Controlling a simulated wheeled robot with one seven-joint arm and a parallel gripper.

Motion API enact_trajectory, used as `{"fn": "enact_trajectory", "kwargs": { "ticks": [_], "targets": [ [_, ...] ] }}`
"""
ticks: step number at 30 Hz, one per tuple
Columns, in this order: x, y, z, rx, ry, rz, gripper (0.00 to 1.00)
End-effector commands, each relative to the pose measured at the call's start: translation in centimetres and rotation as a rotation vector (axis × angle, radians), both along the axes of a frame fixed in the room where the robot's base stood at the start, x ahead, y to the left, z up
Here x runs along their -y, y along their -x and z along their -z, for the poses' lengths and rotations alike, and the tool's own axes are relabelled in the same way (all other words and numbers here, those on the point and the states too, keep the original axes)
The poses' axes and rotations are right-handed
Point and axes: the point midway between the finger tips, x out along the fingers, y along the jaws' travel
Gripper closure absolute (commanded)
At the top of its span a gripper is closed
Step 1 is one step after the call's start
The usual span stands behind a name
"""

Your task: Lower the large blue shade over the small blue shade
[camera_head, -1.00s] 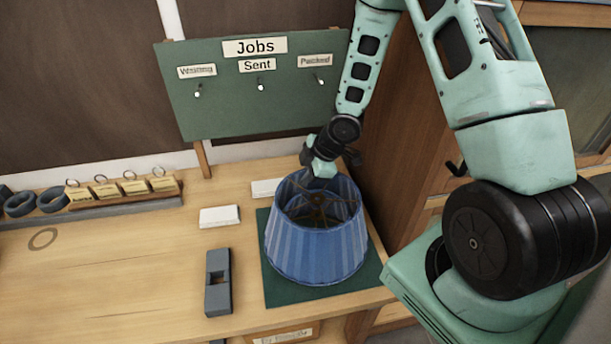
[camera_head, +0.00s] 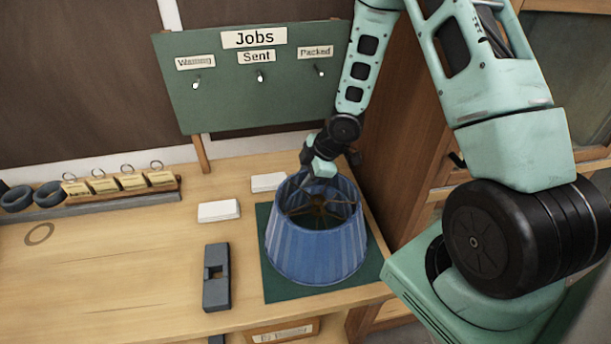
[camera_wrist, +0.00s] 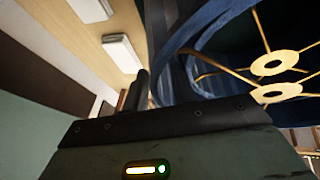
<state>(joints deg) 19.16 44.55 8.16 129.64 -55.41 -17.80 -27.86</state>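The large blue shade (camera_head: 315,250), pleated and upright, is over the green mat (camera_head: 277,293). My gripper (camera_head: 308,183) is at its back-left rim and appears shut on it, though the fingertips are partly hidden. In the wrist view, one dark finger (camera_wrist: 139,92) shows beside the blue shade wall (camera_wrist: 212,45). Two brass rings with spokes, an upper ring (camera_wrist: 271,63) and a lower ring (camera_wrist: 277,91), show inside. The small blue shade cannot be told apart from the large one. Whether the large shade's lower edge touches the mat is unclear.
A dark grey slotted block (camera_head: 216,290) lies left of the mat. A white card block (camera_head: 219,211) and another white block (camera_head: 268,182) lie behind. A tag rack (camera_head: 118,183) is at the back left. A wooden cabinet (camera_head: 392,150) stands close on the right.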

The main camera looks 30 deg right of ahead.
Motion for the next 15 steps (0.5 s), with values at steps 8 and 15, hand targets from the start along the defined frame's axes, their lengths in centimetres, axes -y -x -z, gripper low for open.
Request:
{"fn": "enact_trajectory", "kwargs": {
  "ticks": [8, 15],
  "targets": [
    [0.1, 0.3, -0.5, -0.003, 0.0, 0.0, 0.72],
    [1.0, 1.3, -3.9, -0.002, 0.001, 0.002, 0.72]
  ]
}}
